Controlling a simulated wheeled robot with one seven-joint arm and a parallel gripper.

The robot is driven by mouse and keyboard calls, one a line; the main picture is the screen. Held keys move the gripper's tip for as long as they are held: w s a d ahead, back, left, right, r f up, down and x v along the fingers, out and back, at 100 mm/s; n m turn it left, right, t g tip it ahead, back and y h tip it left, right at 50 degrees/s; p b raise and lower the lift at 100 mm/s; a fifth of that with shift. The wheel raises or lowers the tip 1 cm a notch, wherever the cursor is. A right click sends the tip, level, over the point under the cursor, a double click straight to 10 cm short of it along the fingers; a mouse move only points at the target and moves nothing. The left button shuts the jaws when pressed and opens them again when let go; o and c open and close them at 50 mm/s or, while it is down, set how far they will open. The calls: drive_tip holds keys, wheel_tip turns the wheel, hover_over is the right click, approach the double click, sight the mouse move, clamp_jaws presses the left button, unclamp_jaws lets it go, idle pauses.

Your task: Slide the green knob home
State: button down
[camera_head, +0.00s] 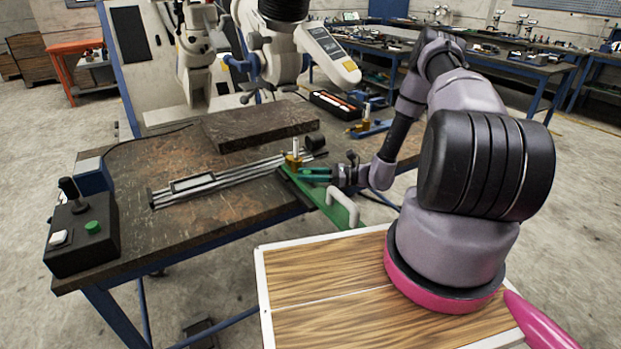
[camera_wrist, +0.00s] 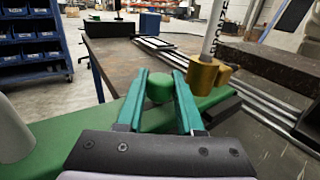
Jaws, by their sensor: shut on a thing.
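The green knob (camera_wrist: 160,88) shows in the wrist view as a rounded piece between the two teal fingers of my gripper (camera_wrist: 160,78). My gripper is shut on it. In the head view my gripper (camera_head: 306,173) reaches in from the right, low over the table's right edge, and the knob cannot be told apart from the fingers. A green plate (camera_wrist: 75,135) lies under the fingers; it also shows in the head view (camera_head: 348,213). A brass block with an upright rod (camera_wrist: 205,75) stands just right of the fingers, beside the metal rails (camera_head: 225,179).
A pale handle (camera_head: 343,202) stands on the green plate near my wrist. A dark slab (camera_head: 258,126) lies behind the rails. A black control box with a green button (camera_head: 93,228) is at the table's left corner. Microscope-like machinery stands at the back.

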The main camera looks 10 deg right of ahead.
drive_tip(key=c, duration=0.5)
unclamp_jaws()
drive_tip(key=shift+w, duration=0.1)
drive_tip(key=v, duration=1)
drive_tip(key=shift+d, duration=0.35)
